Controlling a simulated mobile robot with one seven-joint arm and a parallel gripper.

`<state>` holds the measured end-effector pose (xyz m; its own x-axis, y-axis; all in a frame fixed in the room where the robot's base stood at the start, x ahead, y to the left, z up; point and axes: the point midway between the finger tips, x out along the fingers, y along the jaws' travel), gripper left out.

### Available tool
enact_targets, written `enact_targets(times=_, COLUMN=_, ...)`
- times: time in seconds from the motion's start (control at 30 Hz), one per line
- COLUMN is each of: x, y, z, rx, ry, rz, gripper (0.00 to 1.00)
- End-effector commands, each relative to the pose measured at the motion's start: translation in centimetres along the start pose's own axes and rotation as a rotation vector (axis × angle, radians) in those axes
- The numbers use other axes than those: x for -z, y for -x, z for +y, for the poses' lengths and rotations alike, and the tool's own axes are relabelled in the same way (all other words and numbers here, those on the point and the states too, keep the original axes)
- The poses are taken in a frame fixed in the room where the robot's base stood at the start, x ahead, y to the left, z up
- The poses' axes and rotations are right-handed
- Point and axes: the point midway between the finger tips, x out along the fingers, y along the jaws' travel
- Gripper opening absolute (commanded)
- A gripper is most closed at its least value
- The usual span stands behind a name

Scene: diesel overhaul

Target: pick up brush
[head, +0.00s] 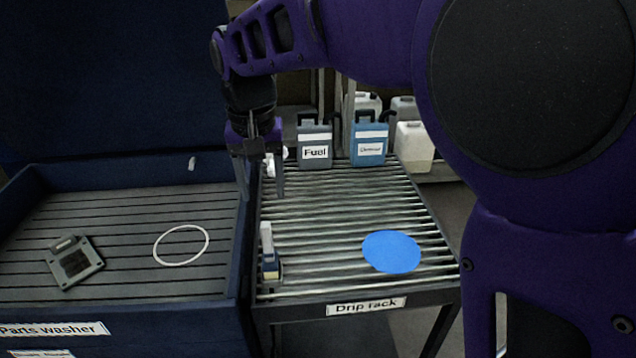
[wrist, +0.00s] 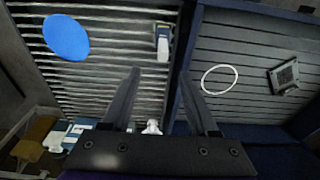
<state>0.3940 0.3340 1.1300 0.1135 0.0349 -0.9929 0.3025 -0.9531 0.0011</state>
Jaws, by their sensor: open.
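My gripper (head: 261,192) is open and empty, pointing down over the rack's left edge, behind and above the brush. Its two fingers are spread in the wrist view (wrist: 158,73), with nothing between them touching.
The slatted drip rack (head: 340,215) carries a blue disc (head: 391,251). Fuel (head: 315,138) and blue (head: 369,135) cans stand at its back. The parts washer (head: 110,215) at left holds a white ring (head: 181,245) and a grey part (head: 74,262). A raised wall separates them.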

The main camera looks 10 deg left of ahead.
Motion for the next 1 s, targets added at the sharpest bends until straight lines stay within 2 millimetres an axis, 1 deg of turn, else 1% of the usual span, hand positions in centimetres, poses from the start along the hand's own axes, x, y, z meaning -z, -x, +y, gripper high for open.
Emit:
enact_targets(times=0.03, x=-0.1, y=-1.1, z=0.0, rx=-0.003, ry=0.000, rz=-0.005, gripper=0.60)
enact_targets(times=0.4, x=-0.1, y=-8.9, z=0.0, rx=-0.002, ry=-0.001, rz=-0.003, gripper=0.60)
enact_targets(times=0.53, x=-0.1, y=-10.7, z=-0.1, rx=-0.001, ry=0.000, rz=-0.001, gripper=0.60)
enact_targets(times=0.77, x=-0.1, y=-12.2, z=-0.2, rx=0.001, ry=0.001, rz=0.000, gripper=0.60)
enact_targets(times=1.0, x=-0.4, y=-15.8, z=-0.4, rx=0.000, ry=-0.001, rz=-0.002, gripper=0.60)
